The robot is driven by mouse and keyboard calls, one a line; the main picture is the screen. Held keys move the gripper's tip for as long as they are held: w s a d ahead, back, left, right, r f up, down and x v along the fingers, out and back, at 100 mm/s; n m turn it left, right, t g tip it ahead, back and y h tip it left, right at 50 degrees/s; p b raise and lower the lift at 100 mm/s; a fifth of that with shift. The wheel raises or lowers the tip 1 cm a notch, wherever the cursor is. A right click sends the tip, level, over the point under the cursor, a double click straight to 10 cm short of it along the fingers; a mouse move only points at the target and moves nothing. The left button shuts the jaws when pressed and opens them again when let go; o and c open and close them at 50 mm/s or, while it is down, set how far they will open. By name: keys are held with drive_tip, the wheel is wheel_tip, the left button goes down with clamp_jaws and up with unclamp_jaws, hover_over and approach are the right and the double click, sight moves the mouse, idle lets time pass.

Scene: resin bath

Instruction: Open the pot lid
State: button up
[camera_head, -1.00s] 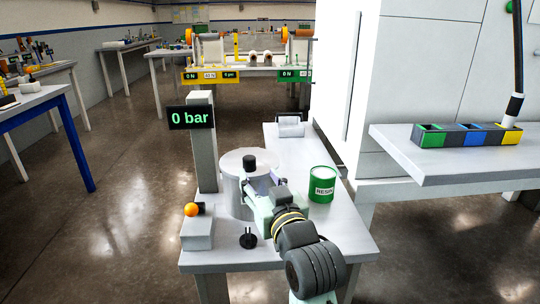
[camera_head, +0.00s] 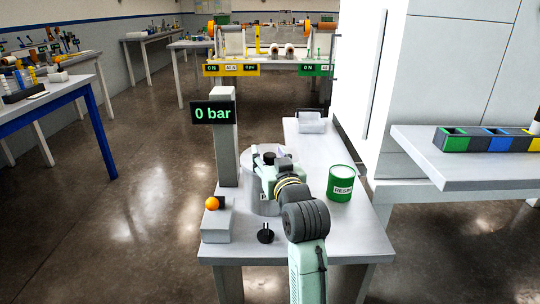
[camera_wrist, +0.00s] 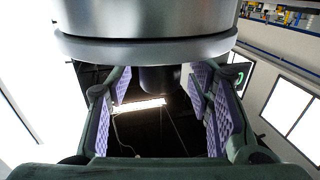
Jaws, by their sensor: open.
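The pot (camera_head: 247,185) is a grey metal cylinder on the near table, partly hidden behind my arm in the head view. Its flat lid sits on top with a black knob (camera_head: 269,158). In the wrist view the scene is upside down: the lid's silver rim (camera_wrist: 145,46) crosses the top and the dark knob (camera_wrist: 160,79) hangs below it. My gripper (camera_head: 267,157) is at the lid, its fingers open on either side of the knob. In the wrist view its purple pads (camera_wrist: 163,105) stand apart, with gaps to the knob.
A green resin can (camera_head: 341,184) stands right of the pot. A post with a "0 bar" display (camera_head: 213,112) rises behind left. A grey block with an orange ball (camera_head: 212,203) and a small black handle (camera_head: 265,233) are at the front left. A white cabinet stands to the right.

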drive_tip(key=shift+c, duration=0.4)
clamp_jaws()
idle(0.4)
